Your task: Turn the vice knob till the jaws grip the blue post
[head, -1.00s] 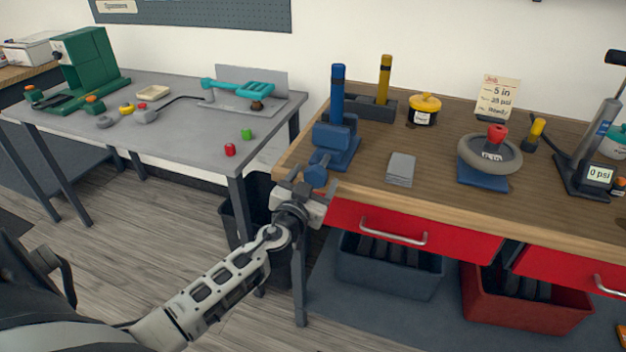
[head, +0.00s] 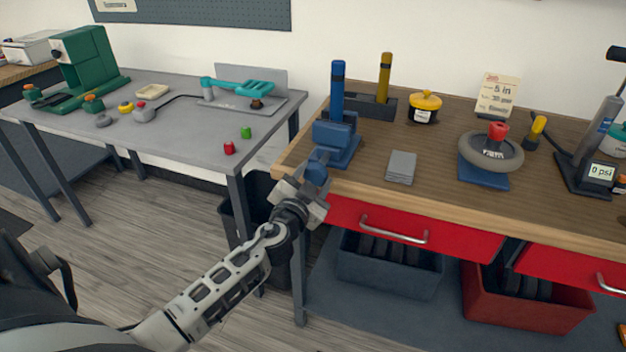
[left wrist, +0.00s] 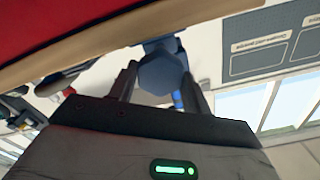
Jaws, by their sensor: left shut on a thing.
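The blue vice (head: 337,140) stands at the left end of the wooden bench. The blue post (head: 337,92) stands upright at it, with a dark band near its top. Whether the jaws touch the post is too small to tell. The vice knob (head: 317,172) faces the front edge of the bench. My left gripper (head: 312,180) is at the knob and shut on it. In the left wrist view the faceted knob (left wrist: 161,75) sits between the two dark fingers (left wrist: 160,88). My right gripper is in neither view.
A yellow post (head: 384,75) stands in a dark holder (head: 375,108) behind the vice. A grey pad (head: 401,167) lies right of it. A red drawer (head: 450,236) is below the bench edge. A grey table (head: 185,135) stands to the left, across a gap.

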